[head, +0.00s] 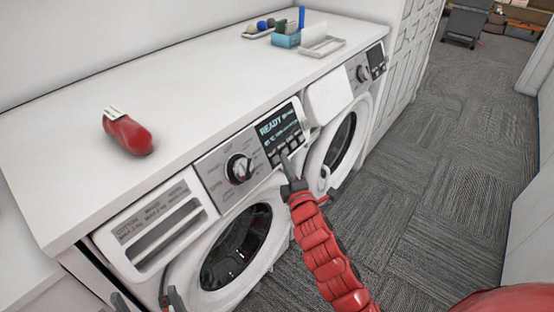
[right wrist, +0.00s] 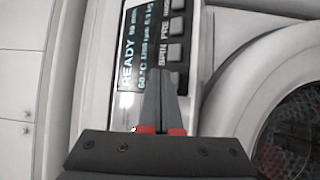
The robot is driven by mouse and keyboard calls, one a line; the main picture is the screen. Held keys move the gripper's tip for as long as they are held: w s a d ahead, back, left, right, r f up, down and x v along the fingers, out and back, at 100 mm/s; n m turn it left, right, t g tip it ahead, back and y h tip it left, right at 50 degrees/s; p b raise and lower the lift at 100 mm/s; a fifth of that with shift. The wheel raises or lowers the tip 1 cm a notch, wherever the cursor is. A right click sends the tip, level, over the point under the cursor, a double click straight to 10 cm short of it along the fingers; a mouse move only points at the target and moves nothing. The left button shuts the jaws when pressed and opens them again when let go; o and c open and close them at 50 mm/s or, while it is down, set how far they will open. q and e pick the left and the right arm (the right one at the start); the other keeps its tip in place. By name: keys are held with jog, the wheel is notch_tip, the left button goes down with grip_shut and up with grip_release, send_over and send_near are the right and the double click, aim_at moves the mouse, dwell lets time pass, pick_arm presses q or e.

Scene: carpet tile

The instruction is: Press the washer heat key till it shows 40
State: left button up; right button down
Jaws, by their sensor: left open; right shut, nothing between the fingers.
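The near washer (head: 235,245) has a dark panel display (head: 280,128) lit with READY; it also shows sideways in the right wrist view (right wrist: 140,45). Its second line seems to start with 60 °C, though it is blurred. A column of grey keys lies beside the display, including SPIN (right wrist: 175,54) and PRE (right wrist: 177,28). My right gripper (head: 287,158) is shut and empty, its tips at the key row next to SPIN (right wrist: 165,75). The tips hide the key there; I cannot tell if they touch it. My left gripper (head: 147,298) is open, low at the left, partly cut off.
A dial (head: 239,168) and a drawer (head: 160,230) lie left of the display. A second washer (head: 338,140) stands to the right. On the white counter (head: 190,80) are a red object (head: 128,134), a teal box (head: 286,39) and a white tray (head: 322,46). Carpet to the right is clear.

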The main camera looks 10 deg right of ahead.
dwell(0.7)
jog(key=shift+w+a+f+b, duration=0.2)
jog(key=shift+w+b, duration=0.15)
jog(key=shift+b, duration=0.1)
jog(key=shift+w+a+f+b, duration=0.2)
jog(key=shift+b, duration=0.1)
dwell(0.5)
jog(key=shift+r, duration=0.1)
jog(key=shift+s+d+r+p, duration=0.3)
jog(key=shift+s+d+p, duration=0.1)
jog(key=shift+s+p, duration=0.2)
jog(key=s+d+r+p, duration=0.1)
jog(key=p, duration=0.1)
jog(key=s+d+r+p, duration=0.1)
jog(key=s+p, duration=0.1)
jog(key=shift+s+d+r, duration=0.15)
jog(key=shift+s+d, duration=0.1)
jog(key=shift+d, duration=0.15)
